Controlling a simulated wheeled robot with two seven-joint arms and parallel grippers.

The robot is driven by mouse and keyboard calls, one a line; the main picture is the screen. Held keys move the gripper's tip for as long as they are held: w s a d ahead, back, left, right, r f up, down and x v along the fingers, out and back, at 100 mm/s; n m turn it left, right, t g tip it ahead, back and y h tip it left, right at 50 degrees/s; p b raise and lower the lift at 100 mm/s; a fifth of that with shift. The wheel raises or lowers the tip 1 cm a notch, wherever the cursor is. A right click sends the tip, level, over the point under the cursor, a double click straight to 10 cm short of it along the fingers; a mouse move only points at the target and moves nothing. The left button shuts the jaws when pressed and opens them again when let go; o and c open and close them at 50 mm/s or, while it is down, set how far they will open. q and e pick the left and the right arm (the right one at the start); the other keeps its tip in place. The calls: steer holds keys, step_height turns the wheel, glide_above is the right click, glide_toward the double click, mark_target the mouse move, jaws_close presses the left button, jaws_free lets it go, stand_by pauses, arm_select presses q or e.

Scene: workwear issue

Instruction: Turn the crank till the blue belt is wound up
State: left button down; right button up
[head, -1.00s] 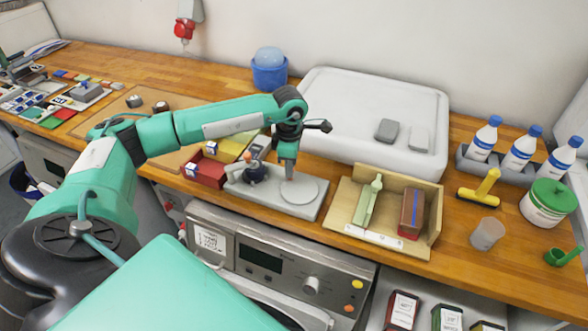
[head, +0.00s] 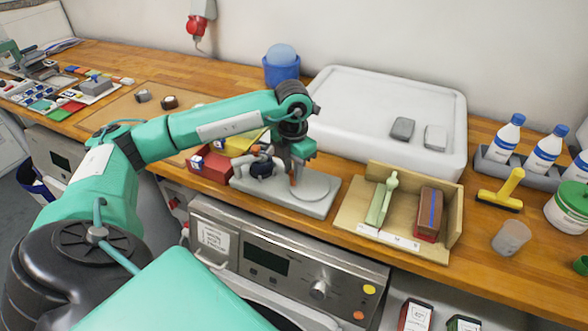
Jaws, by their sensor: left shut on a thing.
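The winder sits on a grey base plate (head: 318,207) near the front edge of the wooden counter. A dark blue roll, which looks like the blue belt (head: 261,168), is at the left end of the base. A flat round disc is at the right end, partly behind my gripper. My left gripper (head: 294,182) reaches down over the base, just right of the roll, and is shut on a small orange-brown part that looks like the crank handle. The fingers and arm hide most of the crank. My right gripper is out of view.
Red and yellow boxes (head: 209,166) stand close left of the winder. A wooden tray (head: 352,214) with a green piece and a brown block is at its right. A large white basin (head: 385,100) lies behind. The counter is clear between tray and yellow scraper (head: 501,190).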

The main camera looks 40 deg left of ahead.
arm_select(q)
steer(key=n, duration=0.1)
steer(key=n+b, duration=0.1)
steer(key=n, duration=0.1)
steer(key=shift+s+d, duration=0.4)
steer(key=shift+s+d+n, duration=0.1)
steer(key=shift+d+n, duration=0.05)
steer(key=shift+n, duration=0.45)
steer(key=shift+s+d+n, duration=0.1)
steer(key=shift+n, duration=0.2)
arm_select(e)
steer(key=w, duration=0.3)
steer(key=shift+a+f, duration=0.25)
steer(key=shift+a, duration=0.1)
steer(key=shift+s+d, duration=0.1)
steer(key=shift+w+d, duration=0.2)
arm_select(q)
steer(key=c, duration=1.3)
jaws_free()
steer(key=shift+d, duration=0.1)
steer(key=shift+c, duration=0.2)
steer(key=shift+o, duration=0.4)
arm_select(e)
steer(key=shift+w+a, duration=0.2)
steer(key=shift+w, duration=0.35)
